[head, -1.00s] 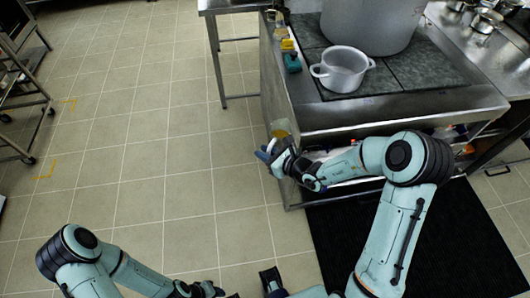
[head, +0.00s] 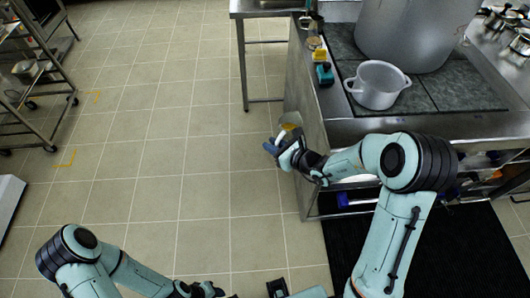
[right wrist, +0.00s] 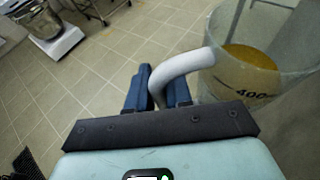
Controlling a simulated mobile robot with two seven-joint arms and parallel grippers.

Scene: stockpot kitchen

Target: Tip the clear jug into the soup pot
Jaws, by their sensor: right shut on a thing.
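The clear jug (head: 290,122) holds yellowish liquid and has a pale curved handle. In the right wrist view the jug (right wrist: 262,72) fills the upper right, with "400" on its wall. My right gripper (head: 275,147) is shut on the handle; its blue fingers (right wrist: 157,94) sit on either side of it. The jug is beside the counter's left side, off the stove. A pale two-handled pot (head: 377,88) stands on the stove top, open and upright; a much larger grey pot (head: 412,30) is behind it. My left gripper (head: 207,290) is at the bottom edge, its fingers unclear.
The steel counter (head: 425,124) has a front edge between the jug and the pots. A teal-and-black item (head: 324,74) and a yellow item (head: 320,55) stand at its left edge. Open tiled floor (head: 170,150) lies left. A wheeled rack (head: 30,90) is far left.

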